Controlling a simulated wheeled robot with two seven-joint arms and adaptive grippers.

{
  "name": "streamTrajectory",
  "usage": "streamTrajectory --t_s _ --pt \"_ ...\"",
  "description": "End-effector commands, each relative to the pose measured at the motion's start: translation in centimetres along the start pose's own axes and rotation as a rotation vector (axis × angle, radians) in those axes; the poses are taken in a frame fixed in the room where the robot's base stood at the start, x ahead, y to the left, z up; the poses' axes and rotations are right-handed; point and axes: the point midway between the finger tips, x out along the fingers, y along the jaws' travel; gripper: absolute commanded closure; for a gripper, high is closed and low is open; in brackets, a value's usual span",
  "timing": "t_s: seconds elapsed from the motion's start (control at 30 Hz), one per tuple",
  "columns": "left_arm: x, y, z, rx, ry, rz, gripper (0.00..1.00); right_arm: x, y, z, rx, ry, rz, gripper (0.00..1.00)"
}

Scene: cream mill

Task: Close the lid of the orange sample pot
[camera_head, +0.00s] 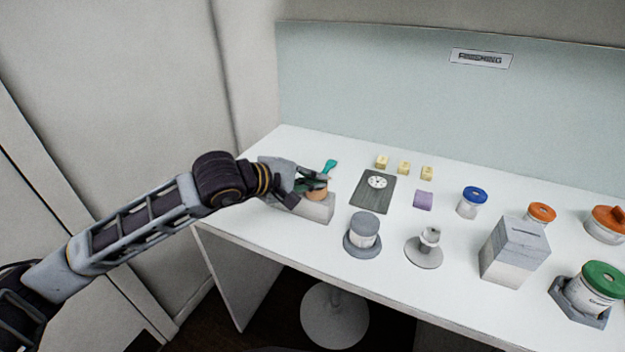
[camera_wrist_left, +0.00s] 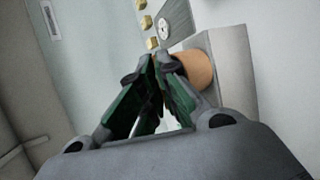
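One small pot with an orange lid (camera_head: 541,212) stands on the right half of the bench in the head view. A wider pot with an orange lid (camera_head: 606,222) stands at the right edge. I cannot tell from here whether either lid is fully seated. My left gripper (camera_head: 312,184) is far from both, at the bench's left end, beside a tan cylinder (camera_head: 317,194) on a pale block. In the left wrist view its fingertips (camera_wrist_left: 157,64) come together, with the tan cylinder (camera_wrist_left: 194,68) just right of them; I see nothing between them. My right gripper is not in view.
A teal-ended tool (camera_head: 330,166) shows by the left gripper.

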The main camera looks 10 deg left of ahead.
Motion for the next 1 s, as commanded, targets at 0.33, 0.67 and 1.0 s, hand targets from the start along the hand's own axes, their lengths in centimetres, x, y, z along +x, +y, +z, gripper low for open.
streamTrajectory --t_s 0.33,0.67,1.0 --pt "0.00 -0.01 0.02 -0.001 0.000 -0.001 0.75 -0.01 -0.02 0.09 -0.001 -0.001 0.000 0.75" --pt "0.02 -0.06 0.02 -0.002 0.000 -0.003 0.75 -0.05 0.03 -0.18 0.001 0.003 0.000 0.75" --pt "0.01 0.14 0.01 -0.008 0.000 -0.017 0.75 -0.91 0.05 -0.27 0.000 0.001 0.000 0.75"
